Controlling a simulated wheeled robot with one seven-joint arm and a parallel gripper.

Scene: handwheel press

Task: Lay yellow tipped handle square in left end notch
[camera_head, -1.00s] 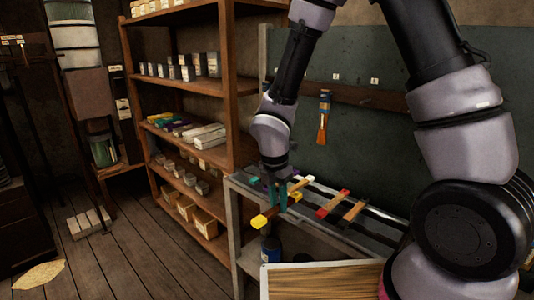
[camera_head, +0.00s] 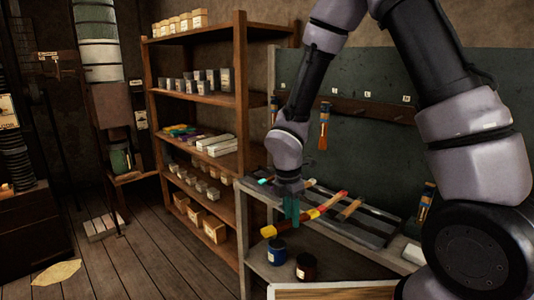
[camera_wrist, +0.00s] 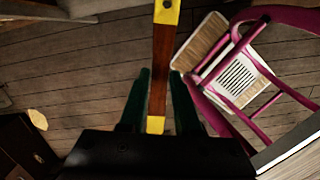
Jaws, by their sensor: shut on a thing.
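My gripper (camera_head: 290,211) is shut on the yellow tipped handle (camera_head: 268,231), over the front left part of the bench rack (camera_head: 375,228). The handle is a brown bar with yellow ends, held roughly level, one end sticking out past the bench front. A handle with red ends (camera_head: 341,195) and a plain wooden one (camera_head: 352,208) lie on the rack. My gripper and arm partly hide the left end; its notch cannot be made out.
A blue jar (camera_head: 278,251) and a dark jar (camera_head: 306,266) stand below the rack. A tall wooden shelf (camera_head: 240,110) stands at left behind the bench. The wrist view shows a pink-framed seat-like thing (camera_wrist: 240,75) on the floor.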

